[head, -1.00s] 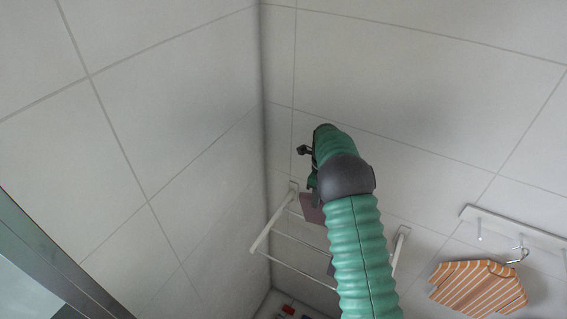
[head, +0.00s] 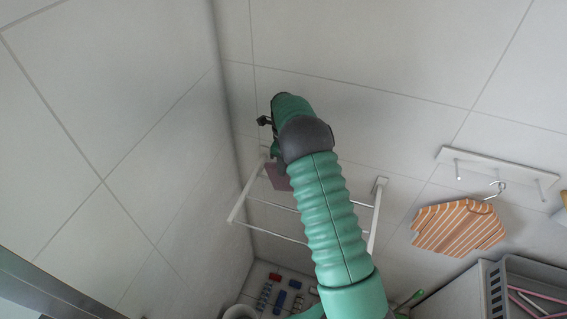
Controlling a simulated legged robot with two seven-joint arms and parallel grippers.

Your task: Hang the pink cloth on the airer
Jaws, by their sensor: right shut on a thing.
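The airer (head: 235,212) is a white rack with several bars, fixed to the tiled wall in the middle of the head view. The pink cloth (head: 279,178) shows as a small dull pink patch at the airer's far left end, just below my right gripper (head: 271,146). My right gripper is shut on the cloth; its fingertips are mostly hidden behind my green arm. The arm also covers the middle of the airer and perhaps part of the cloth. I cannot tell whether the cloth touches a bar. My left gripper is not in view.
An orange striped garment (head: 458,228) hangs from a white hook rail (head: 499,170) at the right. A grey crate (head: 528,290) stands at the lower right. Small red and blue items (head: 280,299) lie below the airer. The wall above is bare.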

